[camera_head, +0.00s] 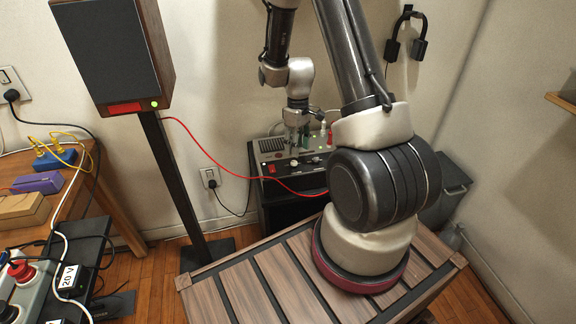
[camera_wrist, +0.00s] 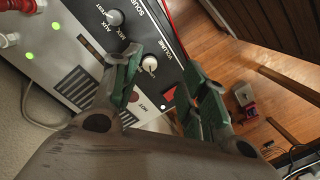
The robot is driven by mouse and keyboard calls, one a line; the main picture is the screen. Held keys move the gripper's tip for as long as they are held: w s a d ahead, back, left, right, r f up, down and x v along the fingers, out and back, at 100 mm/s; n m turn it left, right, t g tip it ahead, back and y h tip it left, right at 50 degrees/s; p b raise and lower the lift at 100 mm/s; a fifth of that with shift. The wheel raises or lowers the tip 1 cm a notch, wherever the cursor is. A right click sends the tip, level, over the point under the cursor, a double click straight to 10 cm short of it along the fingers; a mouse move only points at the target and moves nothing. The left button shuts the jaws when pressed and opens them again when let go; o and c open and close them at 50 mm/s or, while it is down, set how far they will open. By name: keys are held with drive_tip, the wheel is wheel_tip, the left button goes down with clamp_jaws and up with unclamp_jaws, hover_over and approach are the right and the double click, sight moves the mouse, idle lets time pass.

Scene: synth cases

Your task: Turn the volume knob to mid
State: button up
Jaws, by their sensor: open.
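The volume knob (camera_wrist: 149,64) is a small cream-white dial beside the word VOLUME on the black panel of the amplifier (camera_wrist: 85,30). Its exact setting is too small to read. In the wrist view my gripper (camera_wrist: 160,65) is open, with one green-padded finger on each side of the knob. Whether the fingers touch it cannot be told. In the head view my gripper (camera_head: 297,136) points down at the amplifier (camera_head: 272,146), and the knob cannot be made out there.
A red light (camera_wrist: 134,97) marked HOT and a red switch (camera_wrist: 169,94) are close by. A red cable (camera_head: 225,168) runs from the speaker (camera_head: 112,52) to the amplifier.

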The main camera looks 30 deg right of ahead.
sight(295, 162)
drive_tip(key=shift+w+d+n+t, duration=0.2)
drive_tip(key=shift+w+n+t, duration=0.1)
drive_tip(key=shift+w+n, duration=0.4)
drive_tip(key=shift+w+f, duration=0.1)
drive_tip(key=shift+f, duration=0.05)
wheel_tip(295, 162, down, 7)
drive_tip(key=shift+a+f, duration=0.15)
drive_tip(key=shift+f, duration=0.05)
drive_tip(key=shift+c, duration=0.2)
clamp_jaws()
